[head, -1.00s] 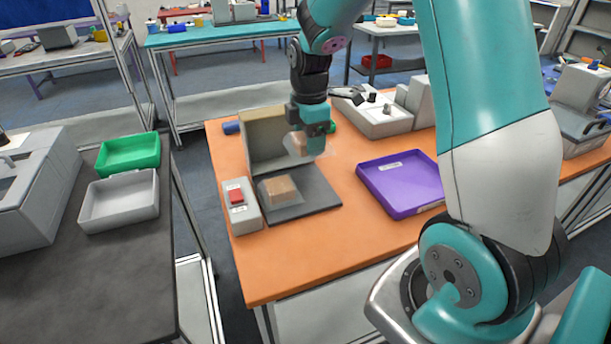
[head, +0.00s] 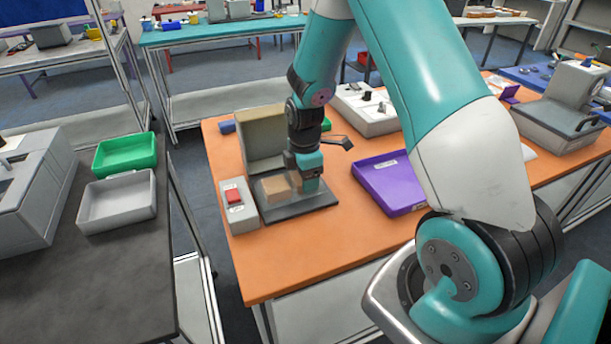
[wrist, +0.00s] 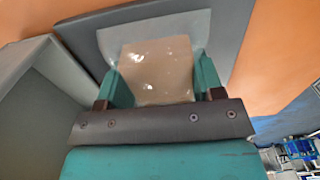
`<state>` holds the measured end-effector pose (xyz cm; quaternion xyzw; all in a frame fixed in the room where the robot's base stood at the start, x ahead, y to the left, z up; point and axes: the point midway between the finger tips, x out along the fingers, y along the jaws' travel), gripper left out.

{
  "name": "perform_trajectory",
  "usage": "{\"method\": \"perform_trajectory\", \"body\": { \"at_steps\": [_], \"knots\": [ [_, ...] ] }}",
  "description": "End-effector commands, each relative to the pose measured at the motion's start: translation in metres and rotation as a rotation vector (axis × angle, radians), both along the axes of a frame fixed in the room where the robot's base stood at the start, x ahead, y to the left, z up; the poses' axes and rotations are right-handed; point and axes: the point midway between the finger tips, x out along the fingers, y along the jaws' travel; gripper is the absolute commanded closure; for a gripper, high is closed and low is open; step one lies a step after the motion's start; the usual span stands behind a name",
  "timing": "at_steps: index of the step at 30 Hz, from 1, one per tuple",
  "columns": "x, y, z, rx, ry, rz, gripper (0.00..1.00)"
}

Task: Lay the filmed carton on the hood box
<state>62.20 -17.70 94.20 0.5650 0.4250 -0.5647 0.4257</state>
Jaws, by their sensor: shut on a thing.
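The filmed carton (wrist: 158,70) is a tan block in shiny clear film. It sits between the fingers of my gripper (wrist: 160,88) in the wrist view, with film spreading beyond it. In the head view my gripper (head: 306,184) is low over the dark plate, shut on the filmed carton (head: 293,182).
A beige hood (head: 263,137) stands behind the dark plate (head: 312,205). A grey button box with a red button (head: 234,196) is at its left. A purple tray (head: 392,187) lies to the right. Bare orange table (head: 300,255) is in front.

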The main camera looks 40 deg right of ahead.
Motion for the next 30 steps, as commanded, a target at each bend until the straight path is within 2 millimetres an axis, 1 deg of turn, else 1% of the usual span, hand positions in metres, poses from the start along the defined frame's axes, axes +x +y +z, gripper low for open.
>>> {"method": "perform_trajectory", "body": {
  "at_steps": [2, 3, 5, 6, 13, 17, 20, 27, 30],
  "knots": [
    [0.000, 0.000, -0.004, 0.000, 0.000, 0.000, 0.65],
    [0.000, 0.000, -0.003, 0.000, 0.000, 0.000, 0.32],
    [0.000, 0.000, -0.002, 0.000, 0.000, 0.000, 0.18],
    [0.000, 0.000, -0.002, 0.000, 0.000, 0.000, 0.13],
    [0.000, 0.000, -0.002, 0.000, 0.000, 0.000, 0.13],
    [0.001, 0.000, 0.005, -0.001, -0.003, 0.000, 0.13],
    [0.001, 0.000, 0.020, -0.001, -0.006, 0.000, 0.13],
    [0.001, 0.000, 0.073, -0.001, -0.007, 0.000, 0.13],
    [0.001, 0.000, 0.093, -0.002, -0.006, 0.000, 0.13]
  ]
}}
